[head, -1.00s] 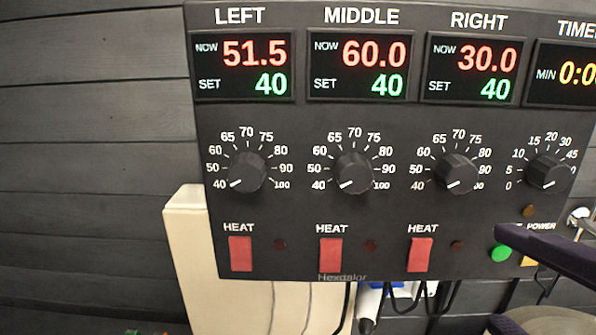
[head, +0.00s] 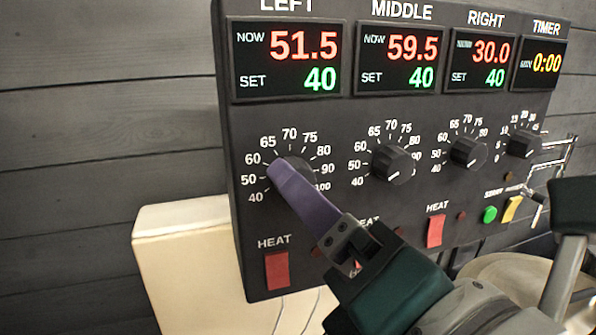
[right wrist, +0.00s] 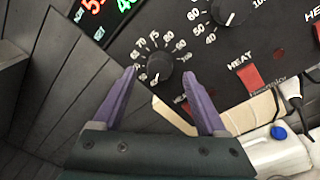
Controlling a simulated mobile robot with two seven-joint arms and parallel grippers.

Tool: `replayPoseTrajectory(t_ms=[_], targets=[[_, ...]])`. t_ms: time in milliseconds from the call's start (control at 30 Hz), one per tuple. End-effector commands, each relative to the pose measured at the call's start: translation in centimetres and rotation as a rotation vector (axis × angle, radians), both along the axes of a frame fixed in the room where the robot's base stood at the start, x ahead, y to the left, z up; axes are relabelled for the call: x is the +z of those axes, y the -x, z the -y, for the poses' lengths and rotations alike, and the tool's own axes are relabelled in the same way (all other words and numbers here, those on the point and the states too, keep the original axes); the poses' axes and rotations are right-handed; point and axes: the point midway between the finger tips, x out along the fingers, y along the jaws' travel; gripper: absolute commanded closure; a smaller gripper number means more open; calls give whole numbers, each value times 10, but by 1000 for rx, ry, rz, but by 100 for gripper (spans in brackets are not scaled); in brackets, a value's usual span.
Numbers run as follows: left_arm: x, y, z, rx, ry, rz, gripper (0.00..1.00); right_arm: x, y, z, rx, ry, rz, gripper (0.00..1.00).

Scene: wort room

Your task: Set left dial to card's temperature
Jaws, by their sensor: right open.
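The black left dial (head: 303,168) is on the control panel in the head view, partly hidden by my right gripper (head: 284,178). Above it, the left display (head: 287,60) reads NOW 51.5 and SET 40. My right gripper reaches in from the lower right with one purple finger showing across the dial. In the right wrist view my right gripper (right wrist: 159,82) is open, its two fingers spread to either side of the left dial (right wrist: 157,67). I cannot tell whether either touches it. No card is in view. My left gripper is not in view.
The middle dial (head: 394,163) and right dial (head: 468,151) sit to the right, both displays at SET 40. A red heat switch (head: 277,270) is below the left dial. A cream box (head: 185,265) stands behind the panel's lower left. The dark plank wall at left is clear.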

Motion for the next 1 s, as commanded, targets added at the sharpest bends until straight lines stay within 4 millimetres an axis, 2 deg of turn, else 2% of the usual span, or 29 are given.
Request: replayPoseTrajectory(t_ms=[200, 533, 1000], targets=[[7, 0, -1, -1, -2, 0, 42, 1, -20, -8, -2, -2, 0, 25], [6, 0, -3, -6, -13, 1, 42, -1, -22, -9, -1, -2, -1, 25], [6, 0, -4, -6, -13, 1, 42, -1, -22, -9, -1, -2, -1, 78]])
